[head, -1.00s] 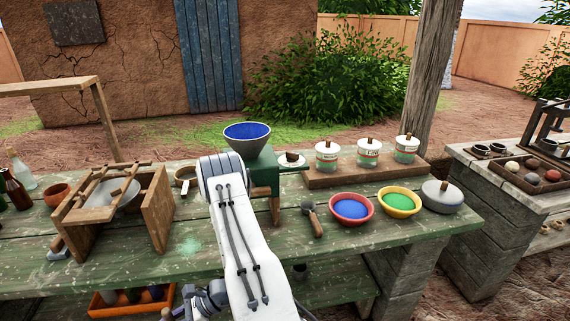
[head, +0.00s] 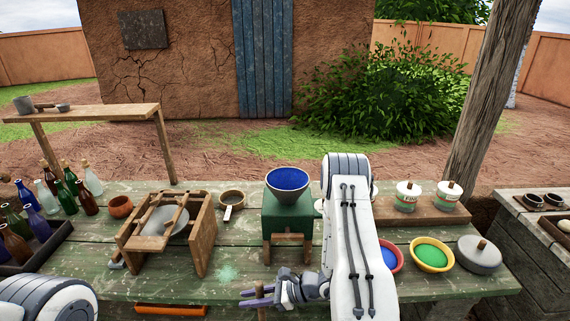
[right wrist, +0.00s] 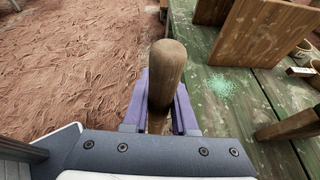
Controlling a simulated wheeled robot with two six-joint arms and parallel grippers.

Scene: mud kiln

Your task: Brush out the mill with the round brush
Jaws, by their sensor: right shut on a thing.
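The mill is a green box (head: 287,222) on the bench with a blue-filled hopper (head: 288,181) on top. My right gripper (head: 259,298) is in front of the bench's near edge, below and a little left of the mill. It is shut on an upright wooden handle, which I take to be the round brush (right wrist: 167,75). The handle's rounded end points up in the right wrist view; any bristles are hidden. My left gripper is out of view; only part of my left arm shows at the lower left.
A wooden frame with a grey bowl (head: 208,250) stands left of the mill, and a sieve (head: 232,199) behind it. Bottles crowd the left end. A yellow bowl of green powder (head: 432,255) and a lidded grey pot (head: 479,255) sit to the right. A pale green powder patch (head: 228,273) lies on the bench.

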